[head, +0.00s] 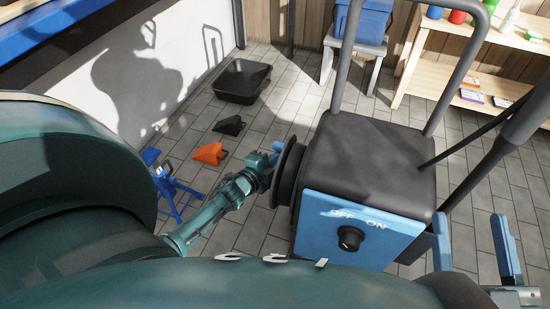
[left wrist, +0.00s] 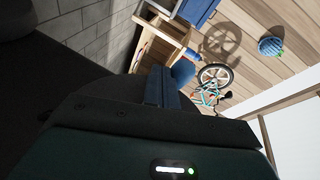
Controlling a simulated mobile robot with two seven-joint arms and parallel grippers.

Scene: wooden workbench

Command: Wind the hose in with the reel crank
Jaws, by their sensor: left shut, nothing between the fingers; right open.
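A black machine (head: 368,160) with a blue front panel stands on the tiles. A dark round reel (head: 288,172) is on its left side. My left gripper (head: 277,148) is right by the reel's outer face, its fingers shut and empty. The crank is not clear in the head view. My right gripper (head: 505,248) is open and empty, right of the panel. I cannot make out the hose for sure.
The panel has an OFF/ON knob (head: 350,238), and a black tubular handle (head: 345,55) rises from the machine. A black tray (head: 242,81), an orange piece (head: 210,154) and a blue stand (head: 170,187) are on the floor at left. A wooden shelf (head: 455,75) stands behind.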

